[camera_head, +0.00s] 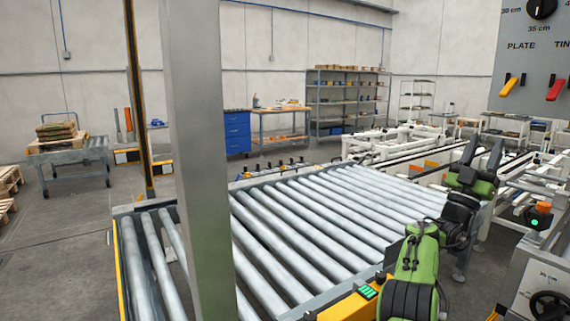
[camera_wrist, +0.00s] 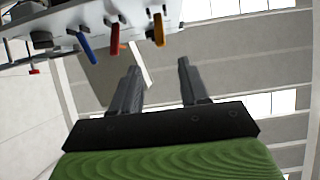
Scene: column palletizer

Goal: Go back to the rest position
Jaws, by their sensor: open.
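My gripper (camera_head: 482,153) is at the right in the head view, at the end of my green and black arm. Its two dark fingers point upward and stand apart with nothing between them. In the wrist view my gripper (camera_wrist: 158,85) is also open and empty, with the wall and bright windows behind it. The control panel (camera_head: 535,45) with a black knob and coloured levers is above and to the right of my gripper. Its underside shows at the top of the wrist view, with a blue lever (camera_wrist: 86,46), a red lever and a yellow lever.
A roller conveyor (camera_head: 300,215) fills the middle, its rollers bare. A grey post (camera_head: 200,160) stands in front of it. A box with a green light (camera_head: 537,218) and a handwheel (camera_head: 548,305) are at the right. A cart (camera_head: 75,152) with stacked sacks stands far left.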

